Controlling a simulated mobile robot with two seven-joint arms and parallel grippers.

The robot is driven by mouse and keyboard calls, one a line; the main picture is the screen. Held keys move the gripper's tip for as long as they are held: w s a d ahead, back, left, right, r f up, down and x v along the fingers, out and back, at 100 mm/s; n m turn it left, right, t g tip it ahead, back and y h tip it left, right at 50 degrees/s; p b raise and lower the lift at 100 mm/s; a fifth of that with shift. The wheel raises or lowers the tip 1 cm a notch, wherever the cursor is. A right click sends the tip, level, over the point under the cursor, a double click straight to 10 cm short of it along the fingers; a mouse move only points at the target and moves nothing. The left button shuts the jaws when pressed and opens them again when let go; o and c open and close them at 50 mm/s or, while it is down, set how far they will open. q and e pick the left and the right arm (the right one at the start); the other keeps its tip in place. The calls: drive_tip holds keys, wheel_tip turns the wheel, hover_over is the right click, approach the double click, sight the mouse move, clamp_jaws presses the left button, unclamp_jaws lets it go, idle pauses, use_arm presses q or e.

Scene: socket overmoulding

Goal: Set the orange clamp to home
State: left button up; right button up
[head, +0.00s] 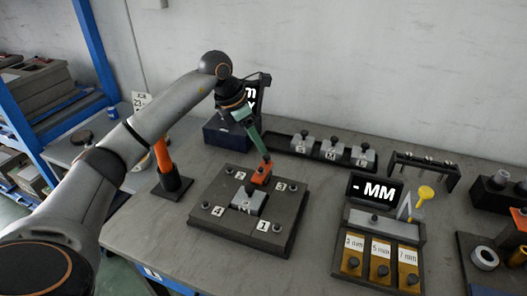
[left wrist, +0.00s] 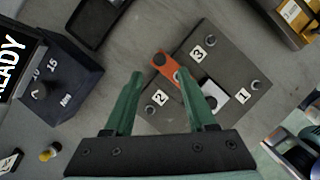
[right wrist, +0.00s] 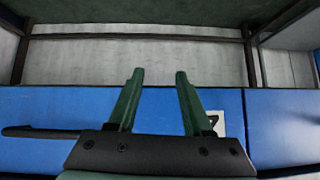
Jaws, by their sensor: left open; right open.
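The orange clamp (head: 261,173) sits at the back of the dark fixture plate (head: 290,228), which has numbered posts around a grey block (head: 247,203) marked M. The clamp also shows in the left wrist view (left wrist: 164,66), lying between labels 2 and 3, with one end near the grey block. My left gripper (head: 265,157) is above the clamp in the head view. In the left wrist view its green fingers (left wrist: 168,83) are open, with the clamp seen between them; contact cannot be told. My right gripper (right wrist: 160,75) is open and empty, facing a blue panel.
A tray with grey blocks marked S, M and L (head: 333,150) stands behind the plate. A display reading "- MM" (head: 374,190) and a box of yellow gauges (head: 380,258) stand right. A dark blue box (head: 222,136) stands behind left, near an orange post (head: 163,155).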

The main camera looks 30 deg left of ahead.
sight(266, 157)
use_arm(q)
drive_tip(key=x, duration=0.5)
drive_tip(key=shift+w+d+f, duration=0.1)
drive_tip(key=shift+f, duration=0.05)
clamp_jaws()
idle(1.3)
